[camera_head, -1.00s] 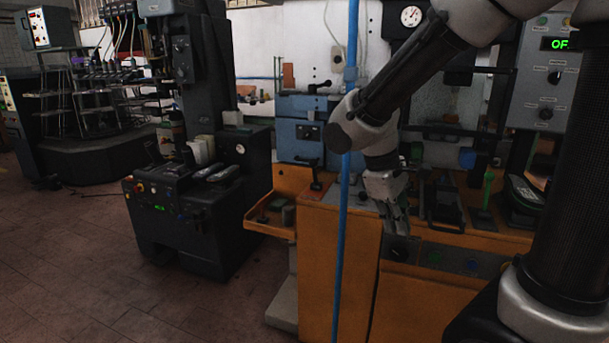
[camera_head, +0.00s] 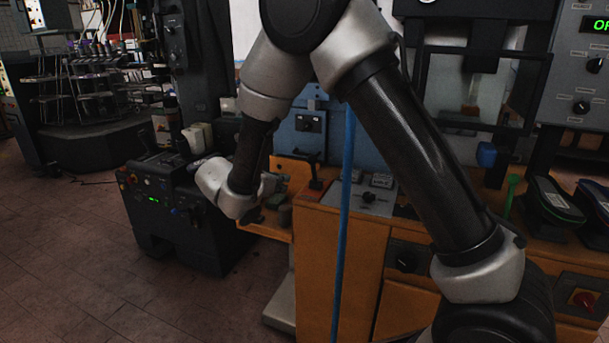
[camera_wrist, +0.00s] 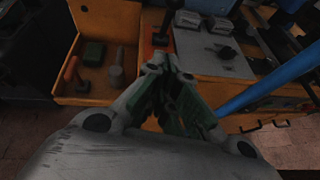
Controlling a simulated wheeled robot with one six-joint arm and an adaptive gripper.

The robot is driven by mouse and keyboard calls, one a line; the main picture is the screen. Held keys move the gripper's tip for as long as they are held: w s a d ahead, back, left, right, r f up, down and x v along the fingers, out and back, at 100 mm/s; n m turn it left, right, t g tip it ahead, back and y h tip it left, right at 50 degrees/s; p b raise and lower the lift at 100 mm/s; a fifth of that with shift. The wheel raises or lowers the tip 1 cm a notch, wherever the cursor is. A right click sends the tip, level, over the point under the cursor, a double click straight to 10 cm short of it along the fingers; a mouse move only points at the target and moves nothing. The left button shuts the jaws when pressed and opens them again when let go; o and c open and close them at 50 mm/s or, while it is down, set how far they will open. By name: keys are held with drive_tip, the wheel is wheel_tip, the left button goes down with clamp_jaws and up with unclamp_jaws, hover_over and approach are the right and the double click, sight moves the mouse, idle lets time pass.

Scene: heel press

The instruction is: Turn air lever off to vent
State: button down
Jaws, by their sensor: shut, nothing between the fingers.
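No readable label shows which one is the air lever. My gripper (camera_head: 281,184) is shut and empty, left of the upright lever and over the side tray. In the wrist view its fingertips (camera_wrist: 166,62) come together below the red base, with no clear contact.
The orange side tray (camera_wrist: 93,98) holds a green block (camera_wrist: 93,53), a grey handled piece (camera_wrist: 116,69) and a red-handled piece (camera_wrist: 71,70). A blue vertical pipe (camera_head: 342,250) stands in front of the bench, right of my gripper. A dark machine (camera_head: 190,215) stands left.

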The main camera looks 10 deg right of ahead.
drive_tip(key=shift+d, duration=0.1)
approach(314, 170)
drive_tip(key=w+f, duration=0.1)
drive_tip(key=w+d+f, duration=0.1)
drive_tip(key=f, duration=0.1)
drive_tip(key=w+d+f, duration=0.1)
drive_tip(key=shift+f, duration=0.4)
drive_tip(key=shift+w+d+r, duration=0.2)
drive_tip(key=shift+w+d, duration=0.25)
